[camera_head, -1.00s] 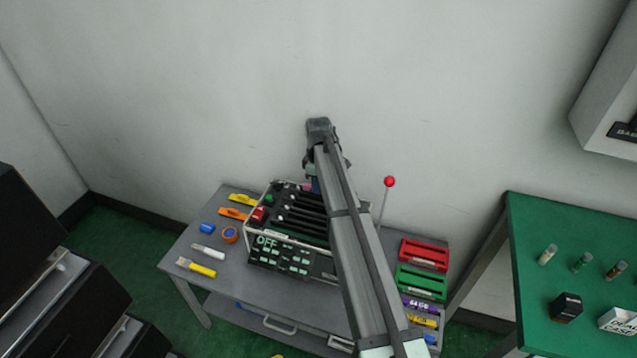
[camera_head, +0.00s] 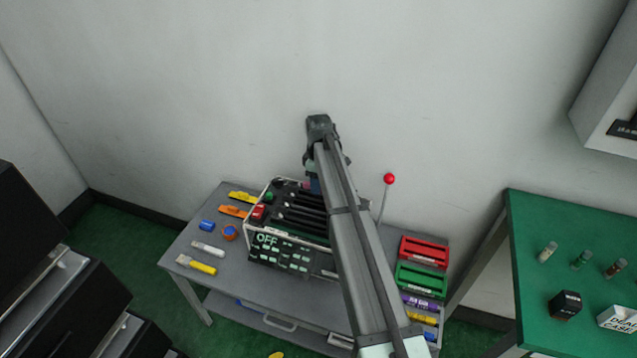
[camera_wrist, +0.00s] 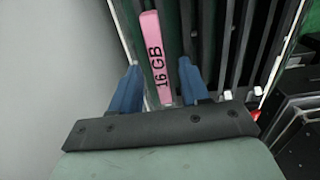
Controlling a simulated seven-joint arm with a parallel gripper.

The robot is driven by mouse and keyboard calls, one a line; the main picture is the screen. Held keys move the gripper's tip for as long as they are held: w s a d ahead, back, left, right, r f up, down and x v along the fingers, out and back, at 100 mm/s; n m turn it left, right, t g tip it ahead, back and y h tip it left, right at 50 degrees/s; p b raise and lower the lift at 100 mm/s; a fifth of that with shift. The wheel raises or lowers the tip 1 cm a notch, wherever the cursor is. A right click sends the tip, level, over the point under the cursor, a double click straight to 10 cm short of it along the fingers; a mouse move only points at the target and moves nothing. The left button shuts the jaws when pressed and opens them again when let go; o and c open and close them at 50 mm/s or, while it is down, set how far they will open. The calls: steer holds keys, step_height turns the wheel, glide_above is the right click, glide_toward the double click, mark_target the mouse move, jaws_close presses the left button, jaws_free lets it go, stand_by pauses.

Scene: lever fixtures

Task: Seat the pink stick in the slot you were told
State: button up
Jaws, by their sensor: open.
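The pink stick (camera_wrist: 153,48), marked "16 GB", shows in the wrist view, lying lengthwise along the dark slots of the black slotted unit (camera_head: 290,255). I cannot tell how deep it sits in a slot. My gripper (camera_wrist: 159,66) has its two blue fingers apart, one on each side of the stick's near part, with gaps visible beside it. In the head view my gripper (camera_head: 314,186) is over the back of the unit and mostly hidden by my arm. The unit's front reads "OFF".
The grey table (camera_head: 185,240) holds loose tools on the left. Red (camera_head: 424,252) and green (camera_head: 422,280) slotted holders stand on the right. A red-knobbed lever (camera_head: 389,180) rises behind my arm. The wall is close behind. A green table (camera_head: 530,260) stands farther right.

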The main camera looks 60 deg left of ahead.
step_height(320, 180, up, 13)
stand_by(0.5)
steer(key=shift+r, duration=0.1)
stand_by(0.3)
